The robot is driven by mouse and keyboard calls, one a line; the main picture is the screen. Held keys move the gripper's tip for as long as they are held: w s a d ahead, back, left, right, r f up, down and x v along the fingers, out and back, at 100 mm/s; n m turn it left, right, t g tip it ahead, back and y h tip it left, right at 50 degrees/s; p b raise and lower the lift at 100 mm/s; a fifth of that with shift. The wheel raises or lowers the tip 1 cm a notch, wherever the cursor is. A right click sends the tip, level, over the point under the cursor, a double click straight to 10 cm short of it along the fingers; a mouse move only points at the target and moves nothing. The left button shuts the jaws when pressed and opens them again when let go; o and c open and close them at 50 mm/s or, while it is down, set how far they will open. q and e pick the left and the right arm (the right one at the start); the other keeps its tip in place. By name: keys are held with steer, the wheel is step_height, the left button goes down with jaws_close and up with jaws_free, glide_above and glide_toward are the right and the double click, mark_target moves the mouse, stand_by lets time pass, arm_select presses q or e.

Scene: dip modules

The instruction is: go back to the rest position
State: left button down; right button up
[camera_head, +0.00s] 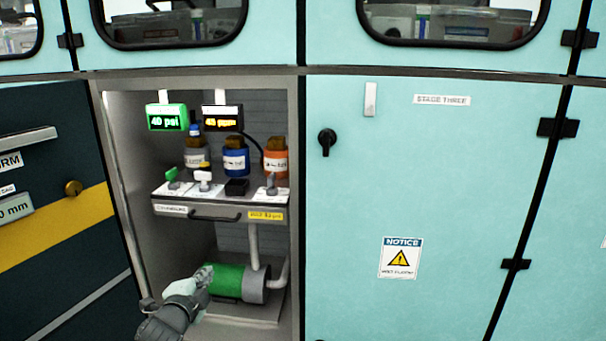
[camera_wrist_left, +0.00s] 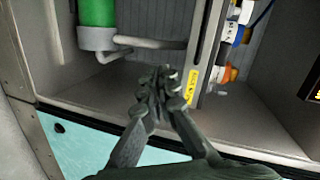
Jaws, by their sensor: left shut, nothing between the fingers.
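My left gripper (camera_head: 203,278) comes in from the lower left of the head view, in front of the lower part of an open cabinet bay. Its fingers are shut and hold nothing. In the head view its tip overlaps the left end of a green cylinder (camera_head: 228,281); I cannot tell from this view whether they touch. In the left wrist view the closed fingertips (camera_wrist_left: 163,82) stand apart from the green cylinder (camera_wrist_left: 97,14), which is at the upper left. My right gripper is in neither view.
A shelf panel (camera_head: 220,204) with switches and a dark handle crosses the bay above the cylinder. Several bottles and two lit displays, green (camera_head: 167,118) and dark (camera_head: 222,119), are above it. A closed turquoise door (camera_head: 440,190) is at the right, dark drawers (camera_head: 60,240) at the left.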

arm_select(q)
steer(key=s+f+n+g+p, duration=0.1)
steer(key=s+f+n+g, duration=0.3)
steer(key=s, duration=0.8)
steer(key=s+f+n+g+y+p, duration=0.1)
steer(key=s+f+n+g, duration=0.3)
steer(key=s, duration=0.9)
steer(key=s+f+n+g+p, duration=0.2)
steer(key=s+f+n+g, duration=0.2)
steer(key=s+f, duration=0.5)
steer(key=s, duration=0.4)
steer(key=shift+s+a+f+n, duration=0.2)
steer(key=shift+s+a+n, duration=0.1)
steer(key=shift+n, duration=0.1)
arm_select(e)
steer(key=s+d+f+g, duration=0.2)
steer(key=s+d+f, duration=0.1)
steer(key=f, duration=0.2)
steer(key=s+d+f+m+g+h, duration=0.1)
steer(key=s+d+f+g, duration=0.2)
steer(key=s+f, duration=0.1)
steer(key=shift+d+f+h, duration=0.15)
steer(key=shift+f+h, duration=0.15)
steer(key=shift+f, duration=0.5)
